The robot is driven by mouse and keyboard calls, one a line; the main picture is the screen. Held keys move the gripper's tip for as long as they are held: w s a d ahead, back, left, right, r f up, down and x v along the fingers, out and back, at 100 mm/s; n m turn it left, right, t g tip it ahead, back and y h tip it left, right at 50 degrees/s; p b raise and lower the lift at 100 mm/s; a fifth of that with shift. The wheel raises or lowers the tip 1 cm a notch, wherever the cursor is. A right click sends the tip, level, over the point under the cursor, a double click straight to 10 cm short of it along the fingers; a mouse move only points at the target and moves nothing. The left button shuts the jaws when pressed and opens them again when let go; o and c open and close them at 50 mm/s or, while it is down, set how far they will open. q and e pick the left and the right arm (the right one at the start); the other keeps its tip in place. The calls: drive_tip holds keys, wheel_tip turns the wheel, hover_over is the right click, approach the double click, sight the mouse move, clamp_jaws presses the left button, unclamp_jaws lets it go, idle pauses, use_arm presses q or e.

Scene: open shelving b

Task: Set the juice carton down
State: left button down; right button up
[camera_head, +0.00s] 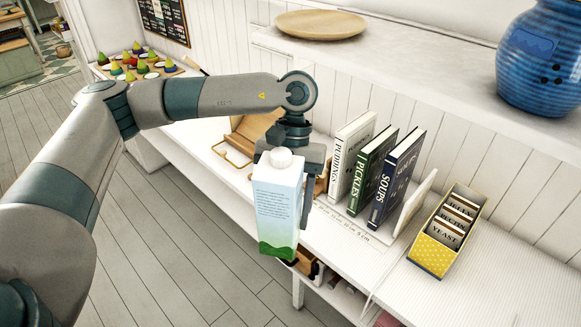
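The juice carton (279,205) is a white and pale blue box with a white cap and a green band at its base. It hangs nearly upright in front of the white shelf counter. My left gripper (306,190) is behind the carton and appears closed around it; one finger shows at the carton's right edge and the other is hidden. The carton's base seems to be off any surface, in front of the counter's edge. My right gripper is not in view.
Three upright books (372,175) stand on the white counter (355,255), with a yellow box of cards (447,232) to their right. A wooden stand (250,135) is behind my arm. A blue vase (541,58) and a wooden plate (321,25) sit on the upper shelf.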

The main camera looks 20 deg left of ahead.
use_arm(q)
drive_tip(key=f, duration=0.1)
drive_tip(key=s+f+m, duration=0.1)
drive_tip(key=f, duration=0.1)
drive_tip(key=s+f+m, duration=0.1)
drive_tip(key=shift+s+d+f+y, duration=0.1)
drive_tip(key=shift+s+f+y, duration=0.1)
drive_tip(key=shift+f+y, duration=0.1)
